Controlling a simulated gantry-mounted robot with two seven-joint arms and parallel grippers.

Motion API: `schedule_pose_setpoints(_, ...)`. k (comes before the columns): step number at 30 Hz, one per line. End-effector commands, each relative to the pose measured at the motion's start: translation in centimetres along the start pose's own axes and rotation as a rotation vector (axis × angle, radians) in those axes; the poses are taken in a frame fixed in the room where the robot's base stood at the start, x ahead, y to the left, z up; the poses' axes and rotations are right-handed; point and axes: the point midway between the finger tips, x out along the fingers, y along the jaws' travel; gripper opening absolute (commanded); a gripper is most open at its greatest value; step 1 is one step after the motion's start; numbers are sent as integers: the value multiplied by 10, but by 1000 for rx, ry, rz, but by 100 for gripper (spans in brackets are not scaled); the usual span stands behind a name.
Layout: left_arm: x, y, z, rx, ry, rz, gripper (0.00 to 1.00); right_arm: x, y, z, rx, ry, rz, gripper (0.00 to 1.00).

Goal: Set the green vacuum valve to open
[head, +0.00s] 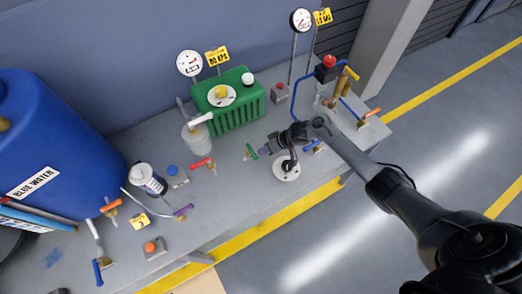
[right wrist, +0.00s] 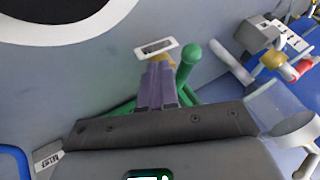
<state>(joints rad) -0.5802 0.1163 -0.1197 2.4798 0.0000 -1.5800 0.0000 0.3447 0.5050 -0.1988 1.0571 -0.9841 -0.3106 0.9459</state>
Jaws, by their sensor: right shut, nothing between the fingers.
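The green vacuum valve (head: 251,151) stands on the bench in front of the green ribbed tank, with its handle tilted. My right gripper (head: 264,152) is beside it, just to its right, with its purple fingertips near the handle. In the right wrist view my right gripper's purple fingers (right wrist: 158,85) are together and empty. The green handle (right wrist: 188,62) shows just to their right there, very close; I cannot tell if they touch. Brass and a small white tag show at the fingertips. The gripper body hides the lower part of the valve. My left gripper is not in view.
The green tank (head: 238,112), a red-handled valve (head: 202,163) and a clear jar (head: 196,135) stand nearby on the bench. A blue barrel (head: 55,140) fills the left.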

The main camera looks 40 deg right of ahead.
Motion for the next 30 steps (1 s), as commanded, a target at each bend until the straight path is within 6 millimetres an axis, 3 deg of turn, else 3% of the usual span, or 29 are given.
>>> schedule_pose_setpoints(3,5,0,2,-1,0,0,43,-10,25,2,2,2,11,0)
schedule_pose_setpoints(12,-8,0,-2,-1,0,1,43,-72,21,3,0,2,11,0)
schedule_pose_setpoints(18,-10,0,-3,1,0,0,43,-98,21,4,2,2,11,0)
schedule_pose_setpoints(25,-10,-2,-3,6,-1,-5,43,-107,18,6,-9,2,15,0)
schedule_pose_setpoints(30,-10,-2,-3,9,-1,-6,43,-85,-2,19,-113,18,79,0)
